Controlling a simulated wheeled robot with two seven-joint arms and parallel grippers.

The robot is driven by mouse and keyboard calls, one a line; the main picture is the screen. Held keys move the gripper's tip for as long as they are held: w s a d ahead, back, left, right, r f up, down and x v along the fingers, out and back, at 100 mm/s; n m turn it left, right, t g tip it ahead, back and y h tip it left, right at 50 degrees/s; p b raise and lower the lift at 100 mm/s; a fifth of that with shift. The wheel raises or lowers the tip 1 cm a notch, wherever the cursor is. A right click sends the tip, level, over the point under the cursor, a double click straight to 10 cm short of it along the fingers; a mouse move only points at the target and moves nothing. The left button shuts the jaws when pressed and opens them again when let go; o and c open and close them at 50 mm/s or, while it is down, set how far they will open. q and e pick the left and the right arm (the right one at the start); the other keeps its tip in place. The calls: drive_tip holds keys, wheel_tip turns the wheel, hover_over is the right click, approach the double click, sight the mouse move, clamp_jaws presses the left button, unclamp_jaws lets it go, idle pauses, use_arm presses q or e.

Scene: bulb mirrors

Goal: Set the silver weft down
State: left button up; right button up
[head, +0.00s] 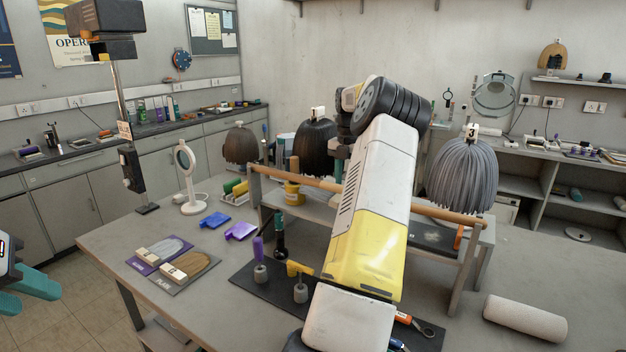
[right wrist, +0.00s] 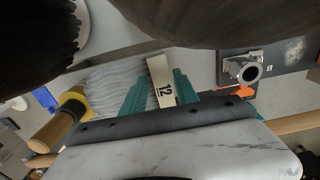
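The silver weft (right wrist: 112,82), with pale grey strands on a cream block marked 12 (right wrist: 162,84), shows in the right wrist view. The block sits between the teal fingers of my right gripper (right wrist: 160,92), which look shut on it.
A wooden rail (head: 433,211) crosses the table. Dark (head: 315,150), brown (head: 241,146) and grey (head: 460,178) wigs stand behind it. Two other wefts lie on a purple mat (head: 138,262) and a grey mat (head: 180,286). A beige roll (head: 525,319) lies at right.

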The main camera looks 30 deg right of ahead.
drive_tip(key=shift+o, duration=0.7)
wheel_tip(320, 180, up, 12)
drive_tip(key=w+a+r+m+t+h, duration=0.15)
drive_tip(key=a+r, duration=0.25)
drive_tip(key=a, duration=0.4)
drive_tip(key=a+r+m, duration=0.3)
drive_tip(key=a+r, duration=0.2)
drive_tip(key=a, duration=0.3)
drive_tip(key=s+a+f+m+t+y, duration=0.1)
drive_tip(key=s+a+m+t, duration=0.1)
drive_tip(key=s+a+m, duration=0.45)
drive_tip(key=s+a+f+m+t, duration=0.1)
drive_tip(key=s+a+m, duration=0.2)
drive_tip(key=s+a, duration=0.7)
drive_tip(key=s+a+f+m+t+y, duration=0.1)
drive_tip(key=s+a+f+m+y, duration=0.1)
drive_tip(key=s+a+f+m, duration=0.6)
drive_tip(key=shift+s+a+f+m+t+y, duration=0.4)
drive_tip(key=shift+s+a+f, duration=0.2)
drive_tip(key=shift+s, duration=0.35)
